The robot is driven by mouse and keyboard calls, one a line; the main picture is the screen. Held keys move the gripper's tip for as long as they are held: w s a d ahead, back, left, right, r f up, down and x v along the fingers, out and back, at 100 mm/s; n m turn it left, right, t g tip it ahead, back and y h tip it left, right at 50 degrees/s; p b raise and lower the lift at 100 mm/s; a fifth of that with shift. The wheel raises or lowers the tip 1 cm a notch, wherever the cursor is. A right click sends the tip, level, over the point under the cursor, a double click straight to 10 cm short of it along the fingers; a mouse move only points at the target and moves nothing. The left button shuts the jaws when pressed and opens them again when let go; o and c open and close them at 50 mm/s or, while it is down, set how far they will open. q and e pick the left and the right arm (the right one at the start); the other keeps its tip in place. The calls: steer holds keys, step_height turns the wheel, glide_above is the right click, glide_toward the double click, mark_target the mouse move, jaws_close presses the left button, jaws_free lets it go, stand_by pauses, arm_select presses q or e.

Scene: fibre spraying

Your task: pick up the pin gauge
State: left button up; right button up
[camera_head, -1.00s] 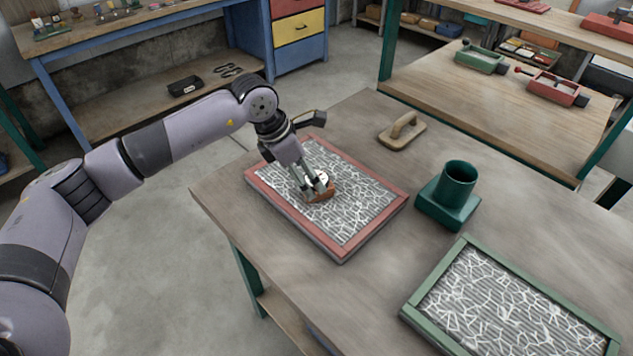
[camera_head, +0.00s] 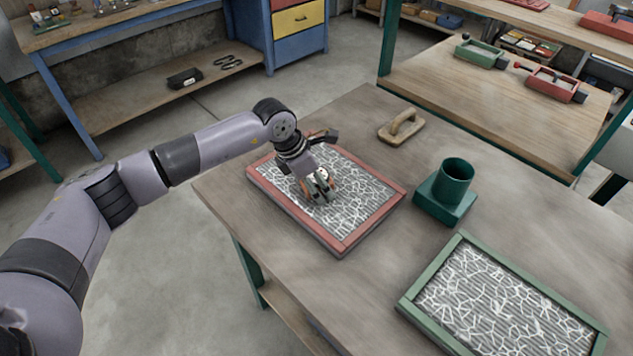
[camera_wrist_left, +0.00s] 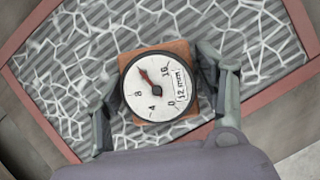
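The pin gauge is a white round dial (camera_wrist_left: 156,84) with a red needle and a "12 mm" label, on a square orange-brown base. It sits over the fibre-covered panel in the red frame (camera_head: 357,234). My left gripper (camera_head: 321,196) reaches down around it, and the fingers hide much of the gauge in the head view. In the left wrist view, one finger of the left gripper (camera_wrist_left: 158,92) is on each side of the base, very close to its edges. I cannot tell whether they press on it. My right gripper is not in view.
A wooden-handled float (camera_head: 402,126) lies behind the red frame. A green block with a cup (camera_head: 452,187) stands to the right. A green-framed panel (camera_head: 437,263) lies at the front right. Bare tabletop separates them.

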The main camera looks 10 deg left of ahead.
arm_select(q)
steer(key=c, duration=1.2)
steer(key=shift+w+r, duration=0.1)
steer(key=shift+r, duration=0.1)
steer(key=shift+r, duration=0.6)
step_height(320, 180, up, 18)
steer(key=b, duration=0.4)
steer(key=shift+r, duration=0.25)
